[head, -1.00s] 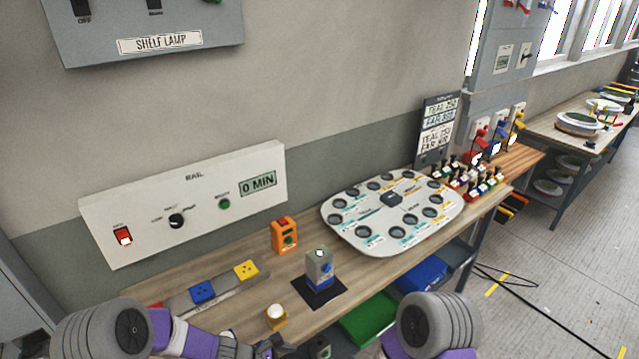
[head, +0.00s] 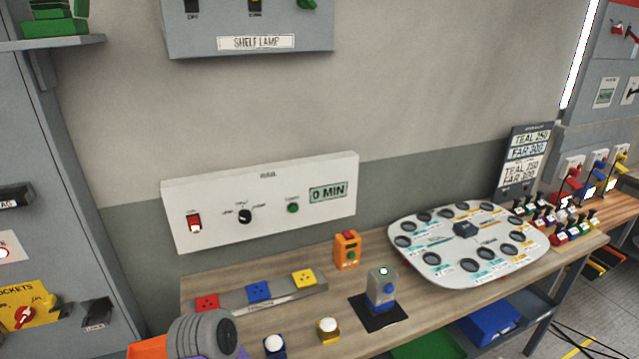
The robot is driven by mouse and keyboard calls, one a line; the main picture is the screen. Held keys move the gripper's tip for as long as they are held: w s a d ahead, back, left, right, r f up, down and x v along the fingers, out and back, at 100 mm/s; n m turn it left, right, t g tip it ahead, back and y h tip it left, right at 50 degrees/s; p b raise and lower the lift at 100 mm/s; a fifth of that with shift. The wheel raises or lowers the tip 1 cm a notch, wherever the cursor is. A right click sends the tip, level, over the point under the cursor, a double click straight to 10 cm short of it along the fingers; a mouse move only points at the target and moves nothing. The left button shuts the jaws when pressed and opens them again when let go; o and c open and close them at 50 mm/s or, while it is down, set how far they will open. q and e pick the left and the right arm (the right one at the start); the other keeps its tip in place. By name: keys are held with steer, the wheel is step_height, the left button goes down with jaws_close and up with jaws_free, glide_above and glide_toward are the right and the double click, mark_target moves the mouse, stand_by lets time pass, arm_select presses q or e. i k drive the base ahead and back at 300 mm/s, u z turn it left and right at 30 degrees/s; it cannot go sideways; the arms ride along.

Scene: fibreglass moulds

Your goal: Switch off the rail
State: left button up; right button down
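The white rail panel (head: 268,228) is fixed low on the wall at centre left, above the bench's back edge. On it, a red rocker switch (head: 194,223) sits at the left with a pale, bright patch at its lower end. A black rotary knob (head: 245,216), a green button (head: 293,207) and a display reading "0 MIN" (head: 328,193) follow to the right. Neither gripper shows. Only a grey rounded joint of my own arm is at the bottom edge, well below the panel.
A strip with red, blue and yellow sockets (head: 262,303) lies below the panel. An orange box (head: 346,250), a grey-blue device (head: 381,288) and a white board with round holes (head: 440,268) stand on the bench. The shelf lamp panel (head: 248,20) is above.

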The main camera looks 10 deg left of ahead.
mark_target(194, 222)
steer(key=z, duration=0.5)
steer(key=k, duration=0.6)
steer(key=u, duration=1.15)
